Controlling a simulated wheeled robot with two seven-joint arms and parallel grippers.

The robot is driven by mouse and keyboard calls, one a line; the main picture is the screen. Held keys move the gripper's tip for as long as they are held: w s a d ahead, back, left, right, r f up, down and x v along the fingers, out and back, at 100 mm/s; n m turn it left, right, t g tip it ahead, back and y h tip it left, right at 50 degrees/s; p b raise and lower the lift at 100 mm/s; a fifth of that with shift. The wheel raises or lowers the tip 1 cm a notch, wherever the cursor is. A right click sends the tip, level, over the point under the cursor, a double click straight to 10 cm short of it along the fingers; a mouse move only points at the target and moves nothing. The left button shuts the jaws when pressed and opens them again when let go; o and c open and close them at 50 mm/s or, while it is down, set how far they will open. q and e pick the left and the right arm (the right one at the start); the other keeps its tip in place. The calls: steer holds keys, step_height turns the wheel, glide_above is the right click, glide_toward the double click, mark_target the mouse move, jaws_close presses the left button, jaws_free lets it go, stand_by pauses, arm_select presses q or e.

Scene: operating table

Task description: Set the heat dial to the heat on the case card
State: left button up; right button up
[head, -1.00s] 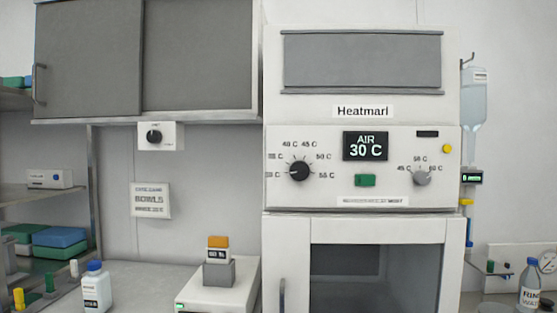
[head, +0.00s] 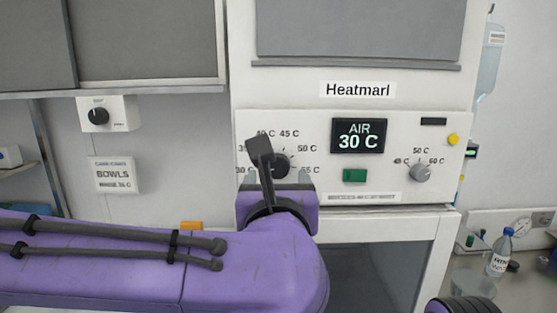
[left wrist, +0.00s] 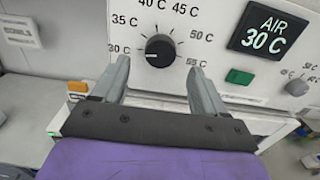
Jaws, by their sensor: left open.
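The heat dial (head: 281,164) is a black round knob on the white Heatmarl panel, with marks from 30 C to 55 C around it. In the left wrist view the dial (left wrist: 160,50) has its light mark at the lower left, toward 30 C. My left gripper (head: 277,180) is open in front of the dial; in the left wrist view its fingers (left wrist: 160,70) stand either side just below it, with nothing between them. The case card (head: 114,175) on the wall reads BOWLS; its small last line looks like 35 C but is blurred. My right gripper is out of view.
A display (head: 359,135) reads AIR 30 C, above a green button (head: 355,175). A smaller grey dial (head: 421,172) and a yellow button (head: 453,139) are to the right. Another black knob (head: 98,116) is on a wall box. A bottle (head: 499,252) stands at right.

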mark_target(277, 170)
arm_select(q)
steer(key=w+p, duration=0.1)
steer(key=w, duration=0.3)
steer(key=shift+w, duration=0.4)
steer(key=c, duration=1.1)
steer(key=shift+o, duration=0.2)
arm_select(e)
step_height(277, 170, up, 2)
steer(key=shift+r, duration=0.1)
arm_select(q)
steer(key=shift+f+m, duration=0.1)
steer(key=shift+m, duration=3.8)
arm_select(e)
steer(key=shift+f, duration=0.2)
